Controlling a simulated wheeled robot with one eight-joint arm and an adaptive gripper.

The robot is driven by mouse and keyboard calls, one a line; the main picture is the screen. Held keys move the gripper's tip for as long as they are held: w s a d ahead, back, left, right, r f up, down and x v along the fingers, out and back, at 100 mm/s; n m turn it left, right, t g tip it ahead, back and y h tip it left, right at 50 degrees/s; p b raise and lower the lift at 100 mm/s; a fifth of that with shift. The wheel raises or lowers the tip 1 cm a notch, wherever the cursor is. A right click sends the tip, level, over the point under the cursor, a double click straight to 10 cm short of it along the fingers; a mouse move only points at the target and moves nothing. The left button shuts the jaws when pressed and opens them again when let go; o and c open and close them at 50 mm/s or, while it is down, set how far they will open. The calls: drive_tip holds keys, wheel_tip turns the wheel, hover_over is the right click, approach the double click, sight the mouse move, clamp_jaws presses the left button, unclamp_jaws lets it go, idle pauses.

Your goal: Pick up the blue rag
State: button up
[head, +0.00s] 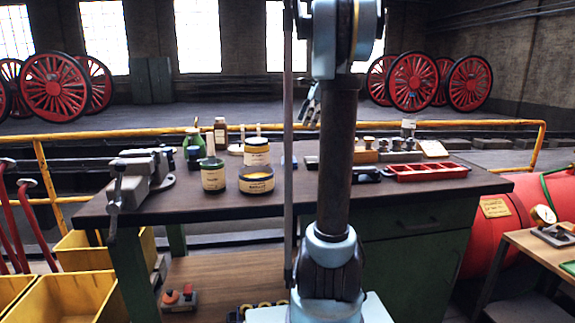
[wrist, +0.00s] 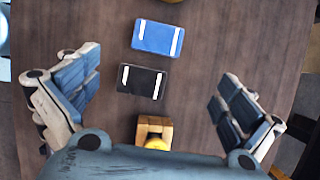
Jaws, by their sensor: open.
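The blue rag (wrist: 157,37) looks like a flat, folded blue rectangle with a white stripe near each end. It lies on the dark wooden bench top in the upper middle of the wrist view. My gripper (wrist: 155,80) is open and empty above the bench, its fingers spread wide to the left and right. The rag lies between and beyond the fingers, toward the top of the picture, apart from both. In the head view my gripper (head: 312,104) is partly hidden behind my arm, and I cannot make out the rag clearly there.
A black folded piece with white stripes (wrist: 141,80) lies just below the rag. A wooden block with a yellow top (wrist: 154,131) is nearer my wrist. The bench (head: 410,198) also bears a vise (head: 140,178), jars (head: 213,176) and a red tray (head: 428,171).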

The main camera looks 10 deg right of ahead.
hover_over(290, 159)
drive_tip(key=d, duration=0.2)
wheel_tip(290, 159, down, 9)
drive_tip(key=shift+w+r, duration=0.1)
drive_tip(key=shift+r, duration=0.05)
drive_tip(key=shift+d+x, duration=0.2)
drive_tip(key=shift+x, duration=2.65)
drive_tip(key=c, duration=1.1)
